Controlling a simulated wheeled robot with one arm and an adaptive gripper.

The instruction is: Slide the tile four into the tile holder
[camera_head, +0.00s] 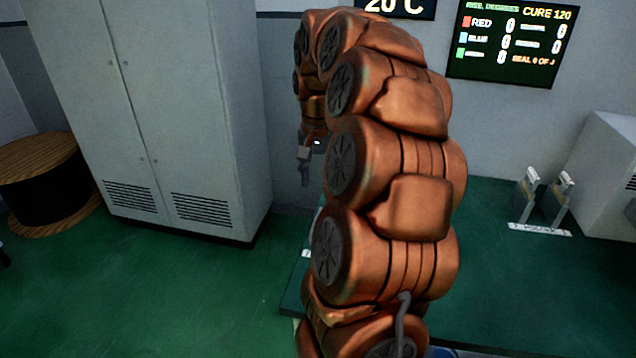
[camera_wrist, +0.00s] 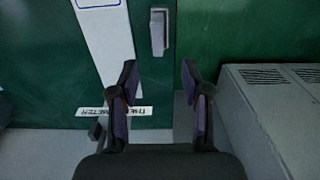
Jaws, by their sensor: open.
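My gripper (camera_wrist: 159,82) is open in the wrist view, with two dark fingers apart and nothing between them. In the head view my gripper (camera_head: 305,172) hangs small beyond my orange arm, left of its upper part. I cannot pick out the tile four or the tile holder for certain in either view. A long white strip (camera_wrist: 112,45) with a blue outline at its top edge lies left of the fingers in the wrist view; no number on it can be read. My arm hides much of the green table in the head view.
A grey handle-like piece (camera_wrist: 158,32) lies beyond the fingertips. A white label (camera_wrist: 114,111) is below the strip. A grey vented box (camera_wrist: 270,100) stands close right of the fingers. Two upright pieces (camera_head: 540,197) stand on the green table (camera_head: 500,270). A tall cabinet (camera_head: 150,100) is left.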

